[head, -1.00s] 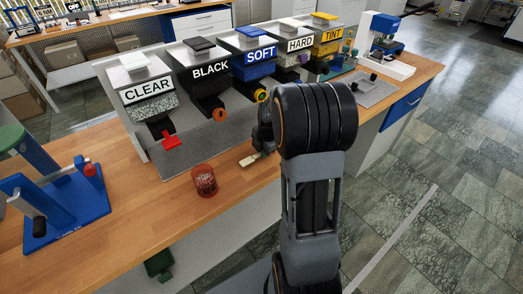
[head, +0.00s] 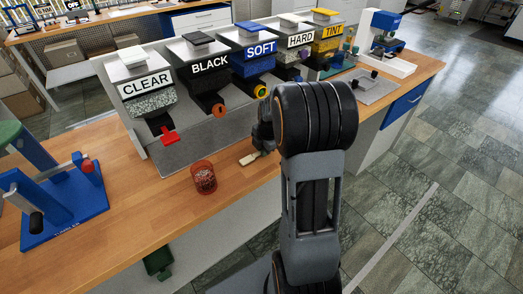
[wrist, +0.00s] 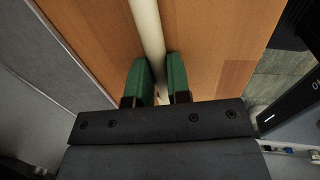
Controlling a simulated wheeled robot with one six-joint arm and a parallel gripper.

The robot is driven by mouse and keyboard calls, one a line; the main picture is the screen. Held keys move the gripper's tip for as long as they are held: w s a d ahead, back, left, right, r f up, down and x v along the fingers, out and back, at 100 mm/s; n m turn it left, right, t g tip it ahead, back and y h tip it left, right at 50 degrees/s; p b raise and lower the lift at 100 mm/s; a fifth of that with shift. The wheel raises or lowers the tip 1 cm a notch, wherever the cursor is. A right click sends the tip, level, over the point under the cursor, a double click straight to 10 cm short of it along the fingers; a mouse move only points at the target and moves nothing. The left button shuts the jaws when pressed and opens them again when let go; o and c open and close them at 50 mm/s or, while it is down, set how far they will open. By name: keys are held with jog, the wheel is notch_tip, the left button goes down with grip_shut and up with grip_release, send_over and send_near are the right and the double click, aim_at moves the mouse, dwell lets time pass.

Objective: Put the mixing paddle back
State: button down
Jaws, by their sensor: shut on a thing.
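The mixing paddle (head: 250,158) is a pale, thin stick with a flat end. In the head view its end shows low over the wooden bench, right of a red cup; I cannot tell whether it touches the bench. In the wrist view the pale shaft (wrist: 147,25) runs up from between the green finger pads. My gripper (wrist: 158,70) is shut on it. In the head view my gripper is mostly hidden behind my arm. The red see-through cup (head: 204,178) stands upright on the bench with dark granules inside. The paddle's resting place cannot be made out.
A row of dispensers labelled CLEAR (head: 148,86), BLACK, SOFT, HARD and TINT stands along the back on a grey panel (head: 190,140). A blue press (head: 62,205) is at the left. A grey mat (head: 372,90) and a white-and-blue device (head: 385,45) are at the right. The front bench is mostly clear.

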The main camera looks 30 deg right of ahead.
jog(key=shift+s+f, duration=0.15)
jog(key=shift+f, duration=0.2)
jog(key=shift+s+a+f+b, duration=0.1)
jog(key=shift+s+f+b, duration=0.05)
jog(key=shift+f+b, duration=0.15)
jog(key=c, duration=1)
grip_release()
jog(key=w+v, duration=0.1)
jog(key=v, duration=1.4)
jog(key=shift+r, duration=0.15)
